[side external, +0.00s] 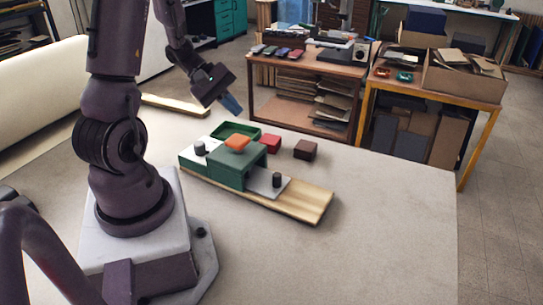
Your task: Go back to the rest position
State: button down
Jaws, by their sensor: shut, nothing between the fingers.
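My gripper (232,104) is in the air above the far side of the pale work table (390,215). Its bluish fingertips are shut and empty, pointing down and to the right. Below it, a wooden board (310,205) carries a green block-like cover (228,172) with an orange piece (237,143) on top. A dark knob (199,149) stands on a white plate at the left of the cover. Another dark knob (277,181) stands on a grey plate at its right. My gripper is clear of all of them.
A green tray (240,131) lies behind the cover. A red block (270,143) and a dark brown block (306,150) sit to its right. A light wooden strip (176,105) lies at the table's far left. The table's right half is bare. Cluttered side tables stand beyond.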

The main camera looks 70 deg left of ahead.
jog(key=shift+s+f, duration=0.1)
jog(key=s+d+r+m+y, duration=0.1)
jog(key=d+r+m+y, duration=0.2)
jog(key=d+r+m, duration=0.4)
jog(key=s+d+r+m+g+y, duration=0.1)
jog(key=d+r+m+y, duration=0.1)
jog(key=d+r+m, duration=0.6)
jog(key=d+m, duration=0.4)
jog(key=d, duration=0.2)
jog(key=shift+s+r+g+y, duration=0.2)
jog(key=shift+s+g+y, duration=0.1)
jog(key=shift+y, duration=0.1)
